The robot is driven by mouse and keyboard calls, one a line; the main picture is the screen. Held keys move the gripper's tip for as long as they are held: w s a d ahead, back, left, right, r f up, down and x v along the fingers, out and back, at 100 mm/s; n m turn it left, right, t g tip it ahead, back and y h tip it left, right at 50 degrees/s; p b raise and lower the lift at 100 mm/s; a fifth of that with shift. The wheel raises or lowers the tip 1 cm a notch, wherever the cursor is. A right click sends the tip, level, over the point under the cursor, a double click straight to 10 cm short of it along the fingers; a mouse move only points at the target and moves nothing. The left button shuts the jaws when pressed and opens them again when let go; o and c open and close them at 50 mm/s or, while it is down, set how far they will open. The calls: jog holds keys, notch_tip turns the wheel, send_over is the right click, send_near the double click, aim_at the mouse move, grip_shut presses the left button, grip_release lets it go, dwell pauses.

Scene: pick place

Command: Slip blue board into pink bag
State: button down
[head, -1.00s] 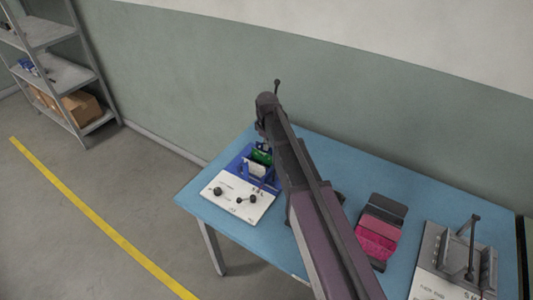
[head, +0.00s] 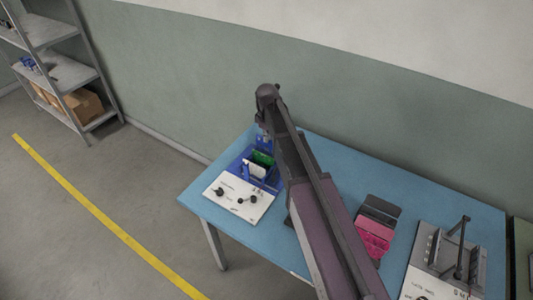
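A blue holder (head: 237,166) with upright boards stands at the left of the blue table. A green board (head: 262,158) and a white piece (head: 257,169) show in it. A blue upright piece (head: 246,171) is at its left; I cannot tell whether it is the blue board. My gripper (head: 264,139) is small and partly hidden at the arm's far end, above the holder's back. Whether it is open or holds something is unclear.
A white panel with black knobs (head: 237,198) is in front of the holder. A grey fixture with a lever (head: 455,250) stands at the table's right. The blue table (head: 330,155) is clear along the back. A shelf (head: 70,75) stands far left.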

jog(key=shift+r+p, duration=0.45)
jog(key=shift+r, duration=0.15)
jog(key=shift+r, duration=0.1)
notch_tip(320, 180, up, 17)
jog(key=p, duration=1.7)
